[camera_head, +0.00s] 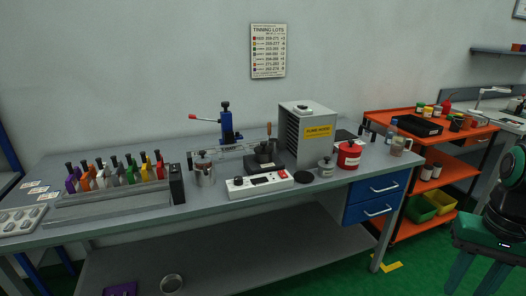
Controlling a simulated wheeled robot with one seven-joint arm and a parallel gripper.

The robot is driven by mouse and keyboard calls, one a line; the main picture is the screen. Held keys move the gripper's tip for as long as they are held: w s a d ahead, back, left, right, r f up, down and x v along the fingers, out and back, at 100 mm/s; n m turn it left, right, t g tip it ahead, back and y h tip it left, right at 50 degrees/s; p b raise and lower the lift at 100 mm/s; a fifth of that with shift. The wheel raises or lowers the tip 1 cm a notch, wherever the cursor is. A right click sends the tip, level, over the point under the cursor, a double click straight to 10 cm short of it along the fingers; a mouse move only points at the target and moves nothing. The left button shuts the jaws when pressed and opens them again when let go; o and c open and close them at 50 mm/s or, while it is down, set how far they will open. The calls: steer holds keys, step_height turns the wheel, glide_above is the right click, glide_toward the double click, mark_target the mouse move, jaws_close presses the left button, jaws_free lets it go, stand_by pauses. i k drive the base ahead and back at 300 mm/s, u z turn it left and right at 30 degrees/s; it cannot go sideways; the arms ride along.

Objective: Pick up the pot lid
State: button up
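Several lidded vessels stand on the grey bench, and I cannot tell for sure which lid is the pot lid. A small steel pot (325,170) carries a lid with a dark knob. A red pot (349,158) has a dark-knobbed top. A flat black disc (304,177) lies on the bench beside the white control box. My gripper (472,278) hangs at the lower right edge, away from the bench, fingers apart and seemingly empty; the fingertips are cut off.
An orange cart (431,145) stands to the right. Green floor between cart and bench is partly open.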

mark_target(262, 149)
steer(key=i, duration=0.85)
